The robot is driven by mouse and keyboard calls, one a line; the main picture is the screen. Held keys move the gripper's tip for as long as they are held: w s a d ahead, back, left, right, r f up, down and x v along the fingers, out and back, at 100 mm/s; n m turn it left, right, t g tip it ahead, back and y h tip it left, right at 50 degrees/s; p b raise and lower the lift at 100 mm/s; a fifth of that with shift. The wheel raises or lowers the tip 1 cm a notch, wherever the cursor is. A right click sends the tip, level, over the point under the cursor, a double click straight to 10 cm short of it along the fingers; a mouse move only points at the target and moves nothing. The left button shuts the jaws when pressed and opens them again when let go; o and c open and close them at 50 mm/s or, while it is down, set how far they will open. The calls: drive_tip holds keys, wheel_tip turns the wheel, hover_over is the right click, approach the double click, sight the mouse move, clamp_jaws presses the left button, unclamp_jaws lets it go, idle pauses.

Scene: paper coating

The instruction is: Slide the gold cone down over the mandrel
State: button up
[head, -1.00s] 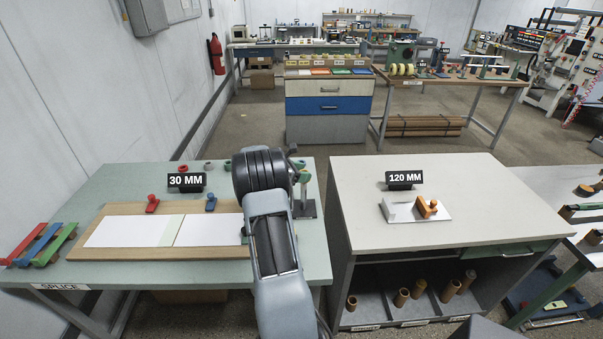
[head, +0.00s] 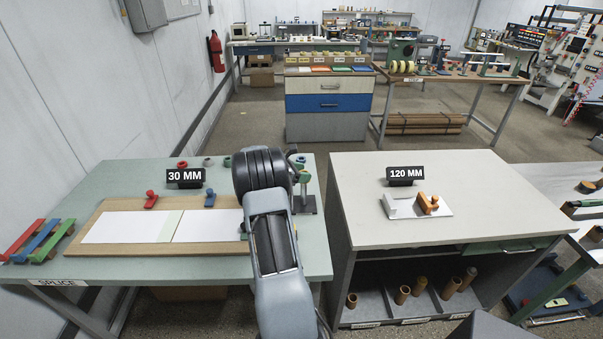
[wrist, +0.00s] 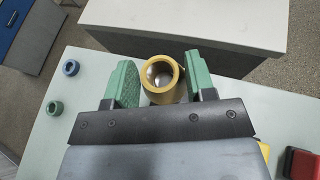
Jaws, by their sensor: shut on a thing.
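The gold cone (wrist: 150,92) sits between the green finger pads of my gripper (wrist: 163,84) in the wrist view, with its open end facing the camera. My gripper is shut on it. Something pale and shiny shows inside the bore; I cannot tell whether it is the mandrel's tip or the surface behind. In the head view my arm hides the cone and most of the gripper; a green finger (head: 304,178) shows at the right end of the splice table. A dark stand (head: 306,204) is beside it, and the mandrel is not clearly visible.
The splice table (head: 130,262) carries a board with white sheets (head: 125,227), a 30 MM sign (head: 186,178) and small rings. A blue ring (wrist: 70,68) and a green ring (wrist: 54,107) lie left in the wrist view. The 120 MM table (head: 440,218) is to the right.

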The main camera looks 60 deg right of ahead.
drive_tip(key=shift+f+b, duration=0.5)
drive_tip(key=shift+f, duration=0.3)
drive_tip(key=o, duration=1)
drive_tip(key=b+v, duration=0.2)
drive_tip(key=v, duration=1.2)
drive_tip(key=shift+s, duration=0.1)
